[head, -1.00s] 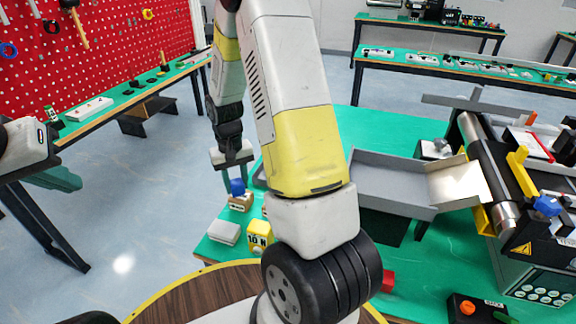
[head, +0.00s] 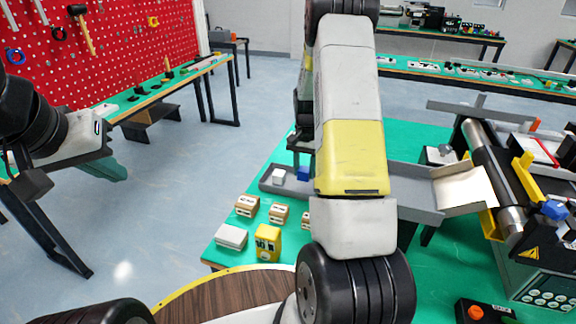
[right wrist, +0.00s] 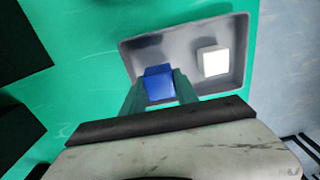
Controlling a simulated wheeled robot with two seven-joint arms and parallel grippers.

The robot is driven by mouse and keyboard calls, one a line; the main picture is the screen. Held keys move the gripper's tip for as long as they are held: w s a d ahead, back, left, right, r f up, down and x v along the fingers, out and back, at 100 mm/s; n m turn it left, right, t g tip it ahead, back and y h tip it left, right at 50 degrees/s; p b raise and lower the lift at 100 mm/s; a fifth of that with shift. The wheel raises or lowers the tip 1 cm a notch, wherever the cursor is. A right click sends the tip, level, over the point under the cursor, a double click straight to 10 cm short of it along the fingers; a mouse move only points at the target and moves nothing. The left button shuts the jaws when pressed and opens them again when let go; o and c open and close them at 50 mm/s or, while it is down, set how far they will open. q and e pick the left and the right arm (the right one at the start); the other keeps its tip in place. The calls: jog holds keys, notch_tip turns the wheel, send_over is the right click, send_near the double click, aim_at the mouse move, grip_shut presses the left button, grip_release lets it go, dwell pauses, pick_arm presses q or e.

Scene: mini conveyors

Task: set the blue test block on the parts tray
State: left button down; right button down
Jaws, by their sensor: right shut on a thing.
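The blue test block (head: 304,173) is between the fingers of my right gripper, at the grey parts tray (head: 268,188). In the right wrist view the blue block (right wrist: 158,83) shows inside the outline of the tray (right wrist: 128,52), near its lower left wall. I cannot tell whether it touches the tray floor. My right gripper (right wrist: 160,90) is shut on it; in the head view my right arm hides most of this gripper. A white block (head: 279,177) sits in the tray, right of the blue one in the wrist view. My left gripper (head: 68,172) is at the far left, its opening unclear.
Several small labelled blocks (head: 247,206), a pale grey block (head: 231,237) and a yellow block (head: 268,243) stand in front of the tray. A conveyor (head: 485,165) with a grey chute (head: 420,198) is at the right. Green tabletop (right wrist: 85,75) is clear left of the tray.

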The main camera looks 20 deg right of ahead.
aim_at(304, 178)
jog(key=shift+f, duration=1.8)
jog(key=shift+a+f, duration=0.1)
jog(key=c, duration=0.9)
grip_release()
jog(key=shift+c, duration=0.2)
